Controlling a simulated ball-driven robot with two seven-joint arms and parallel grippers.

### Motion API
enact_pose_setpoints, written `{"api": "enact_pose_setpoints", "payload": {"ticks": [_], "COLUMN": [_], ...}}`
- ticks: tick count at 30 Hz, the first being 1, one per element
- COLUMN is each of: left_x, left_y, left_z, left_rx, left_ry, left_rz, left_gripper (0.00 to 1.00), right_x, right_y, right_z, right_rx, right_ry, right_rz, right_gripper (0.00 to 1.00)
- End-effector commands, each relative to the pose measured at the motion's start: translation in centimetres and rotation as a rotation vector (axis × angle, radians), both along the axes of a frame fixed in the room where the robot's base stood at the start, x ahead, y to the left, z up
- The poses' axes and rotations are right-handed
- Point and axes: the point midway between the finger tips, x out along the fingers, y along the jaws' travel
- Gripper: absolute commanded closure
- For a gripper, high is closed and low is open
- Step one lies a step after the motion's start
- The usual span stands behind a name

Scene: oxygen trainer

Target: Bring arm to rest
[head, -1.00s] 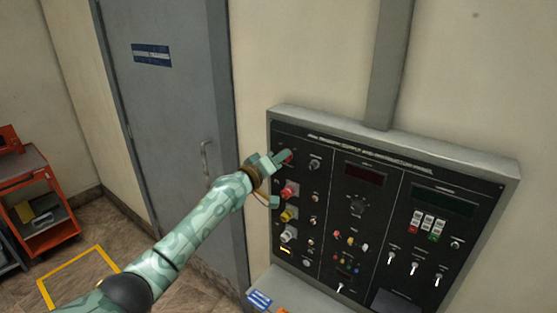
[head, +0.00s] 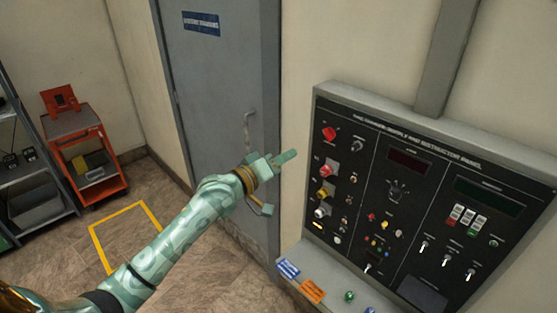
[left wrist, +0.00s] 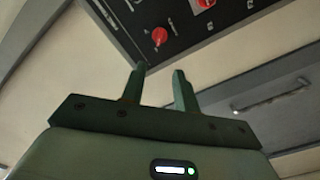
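My left arm, pale green with a swirl pattern, reaches in from the lower left of the head view. Its gripper (head: 277,183) is left of the black control panel (head: 430,165), apart from it and empty. In the left wrist view the two green fingers (left wrist: 160,75) stand apart with nothing between them. A red knob (head: 329,133) sits at the panel's upper left; it also shows in the left wrist view (left wrist: 159,37), beyond the fingertips. My right gripper is in neither view.
A grey door (head: 215,90) with a handle (head: 247,127) is behind my left arm. A red cart (head: 88,155) and a grey shelf (head: 30,170) stand at the left. A ledge (head: 325,270) with labels juts out below the panel. The floor inside the yellow outline (head: 110,225) is clear.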

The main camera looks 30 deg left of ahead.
Motion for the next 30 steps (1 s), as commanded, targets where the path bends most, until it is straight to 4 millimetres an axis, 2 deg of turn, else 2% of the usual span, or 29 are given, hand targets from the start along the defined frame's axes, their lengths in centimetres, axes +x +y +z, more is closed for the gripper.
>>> {"api": "enact_pose_setpoints", "payload": {"ticks": [6,20,23,26,29,30], "left_x": [-1.3,-1.3,-1.1,0.0,-0.1,-0.6], "left_y": [0.5,0.5,0.9,3.7,6.0,6.7], "left_z": [0.0,0.0,-0.3,-4.9,-13.3,-17.2], "left_rx": [0.000,0.004,0.101,0.290,0.469,0.537], "left_ry": [-0.001,-0.002,-0.034,0.000,0.093,0.138], "left_rz": [-0.001,-0.001,0.018,0.090,0.138,0.145], "left_gripper": [0.69,0.69,0.69,0.69,0.69,0.69], "right_x": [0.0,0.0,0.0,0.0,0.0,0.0], "right_y": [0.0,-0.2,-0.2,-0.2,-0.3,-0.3], "right_z": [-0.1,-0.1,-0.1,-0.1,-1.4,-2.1], "right_rx": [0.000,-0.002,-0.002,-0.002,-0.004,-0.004], "right_ry": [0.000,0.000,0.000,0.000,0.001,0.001], "right_rz": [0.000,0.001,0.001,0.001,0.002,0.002], "right_gripper": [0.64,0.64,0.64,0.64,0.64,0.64]}}
